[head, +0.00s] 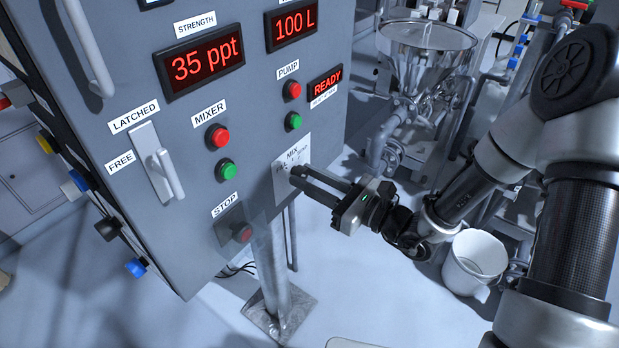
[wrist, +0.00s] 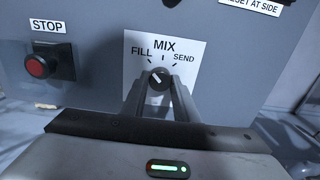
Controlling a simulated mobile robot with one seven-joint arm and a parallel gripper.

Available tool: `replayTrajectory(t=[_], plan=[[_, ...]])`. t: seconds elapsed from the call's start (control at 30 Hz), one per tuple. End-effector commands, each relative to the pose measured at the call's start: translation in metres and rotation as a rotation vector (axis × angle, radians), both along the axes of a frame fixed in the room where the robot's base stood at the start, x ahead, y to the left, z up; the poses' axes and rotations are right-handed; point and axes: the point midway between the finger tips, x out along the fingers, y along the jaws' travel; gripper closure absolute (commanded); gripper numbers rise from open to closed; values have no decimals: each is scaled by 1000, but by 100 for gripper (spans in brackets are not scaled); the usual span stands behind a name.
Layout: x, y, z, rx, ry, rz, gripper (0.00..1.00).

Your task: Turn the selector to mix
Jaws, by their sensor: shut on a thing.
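The selector (wrist: 158,79) is a small dark knob with a white pointer mark, on a white plate (wrist: 190,78) labelled FILL, MIX and SEND. In the wrist view its mark slants to the upper left, towards FILL. My gripper (wrist: 160,85) is shut on the selector, one finger on each side of it. In the head view my gripper (head: 297,175) reaches the selector plate (head: 292,158) from the right, and its fingers hide most of the knob.
On the grey panel (head: 245,120) are red and green MIXER buttons (head: 222,152), PUMP buttons (head: 293,105), a STOP button (head: 241,231) and a LATCHED/FREE handle (head: 165,170). A steel hopper (head: 425,45) and a white bucket (head: 475,262) stand at the right.

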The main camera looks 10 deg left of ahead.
Motion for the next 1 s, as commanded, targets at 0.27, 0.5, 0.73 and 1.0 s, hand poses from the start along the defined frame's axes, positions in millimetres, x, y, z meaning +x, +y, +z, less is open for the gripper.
replayTrajectory(t=[0.27,0.5,0.73,1.0], plan=[[0,0,3,28,68,0,95],[-1,0,5,93,225,0,95],[-1,0,5,169,407,0,95],[-1,0,4,244,587,0,95]])
